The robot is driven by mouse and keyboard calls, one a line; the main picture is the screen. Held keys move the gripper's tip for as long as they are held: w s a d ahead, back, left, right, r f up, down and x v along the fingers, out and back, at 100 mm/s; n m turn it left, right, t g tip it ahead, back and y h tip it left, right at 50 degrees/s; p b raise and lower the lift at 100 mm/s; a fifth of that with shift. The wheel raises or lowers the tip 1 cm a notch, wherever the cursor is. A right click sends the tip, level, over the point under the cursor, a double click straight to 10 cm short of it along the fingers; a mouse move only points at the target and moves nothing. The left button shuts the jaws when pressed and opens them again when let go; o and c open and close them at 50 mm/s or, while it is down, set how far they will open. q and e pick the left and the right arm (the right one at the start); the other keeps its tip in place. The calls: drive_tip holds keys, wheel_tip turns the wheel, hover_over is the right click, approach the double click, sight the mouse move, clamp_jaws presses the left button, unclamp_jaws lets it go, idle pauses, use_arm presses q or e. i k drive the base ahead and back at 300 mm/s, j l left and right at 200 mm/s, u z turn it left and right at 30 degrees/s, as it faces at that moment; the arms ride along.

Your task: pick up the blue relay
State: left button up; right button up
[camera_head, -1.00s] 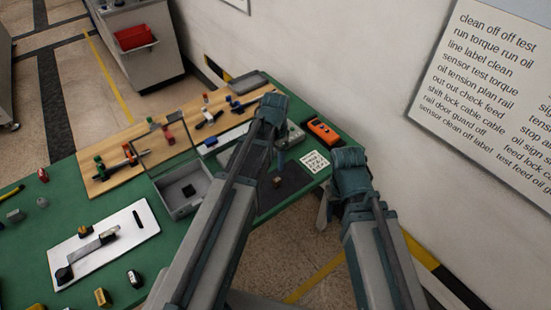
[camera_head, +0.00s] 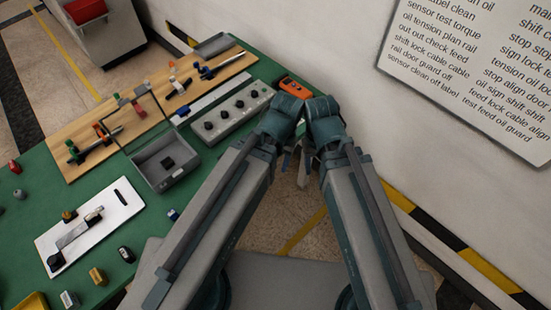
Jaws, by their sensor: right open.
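A small blue-and-white block (camera_head: 173,214) lies on the green table near its front edge, left of my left arm. It may be the blue relay, but it is too small to be sure. My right gripper (camera_head: 302,168) hangs below its wrist, past the table's edge over the floor, well to the right of that block; it is open and holds nothing that I can see. My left gripper (camera_head: 282,163) is beside it, mostly hidden by my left arm, so its jaws cannot be made out.
A grey open bin (camera_head: 190,179) with a dark block stands mid-table. A white board (camera_head: 112,221) with a lever lies left of it. A grey knob panel (camera_head: 205,138) and an orange device (camera_head: 296,88) are behind. A wooden board (camera_head: 75,173) holds clamps and blue parts.

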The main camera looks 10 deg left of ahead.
sight(172, 215)
drive_tip(key=u, duration=1.5)
